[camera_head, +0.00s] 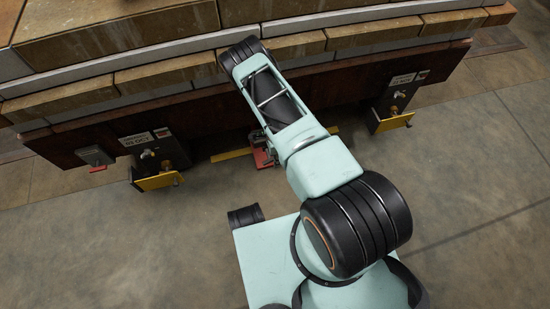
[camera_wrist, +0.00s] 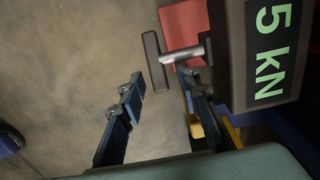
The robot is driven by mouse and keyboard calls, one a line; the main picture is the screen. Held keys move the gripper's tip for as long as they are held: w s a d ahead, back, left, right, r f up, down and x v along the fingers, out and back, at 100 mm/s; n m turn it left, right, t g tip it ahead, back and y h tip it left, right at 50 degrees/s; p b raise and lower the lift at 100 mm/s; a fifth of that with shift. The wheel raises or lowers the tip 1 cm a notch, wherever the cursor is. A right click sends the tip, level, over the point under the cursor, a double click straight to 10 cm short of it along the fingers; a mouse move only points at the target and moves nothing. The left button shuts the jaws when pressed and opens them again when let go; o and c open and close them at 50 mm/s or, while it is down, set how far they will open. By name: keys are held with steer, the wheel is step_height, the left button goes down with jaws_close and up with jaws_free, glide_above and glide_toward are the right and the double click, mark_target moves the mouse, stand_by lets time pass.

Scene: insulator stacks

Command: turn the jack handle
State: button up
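The jack handle (camera_wrist: 155,62) is a dark crossbar on a short metal shaft (camera_wrist: 186,53) in the wrist view. The shaft leads into a dark jack body (camera_wrist: 230,90) marked "5 kN" in green. My gripper (camera_wrist: 163,84) is open, one finger on each side of the bar's lower end as pictured. I see no contact with the bar; the depth gap is unclear. In the head view, the red jack base (camera_head: 262,158) shows at the beam's foot. My arm covers the handle and most of my gripper there.
A brown beam (camera_head: 215,112) carrying stone blocks runs above the jack. Yellow-plated brackets stand left (camera_head: 158,181) and right (camera_head: 394,122). A red-tipped grey switch box (camera_head: 96,157) is on the beam at far left. The concrete floor (camera_head: 120,240) in front is mostly clear.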

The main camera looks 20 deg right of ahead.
jaws_close()
steer(key=shift+d+f, duration=0.1)
stand_by(0.3)
steer(key=shift+d+f+y, duration=0.1)
steer(key=shift+y, duration=0.4)
steer(key=shift+f+y, duration=0.2)
steer(key=shift+y, duration=0.8)
jaws_free()
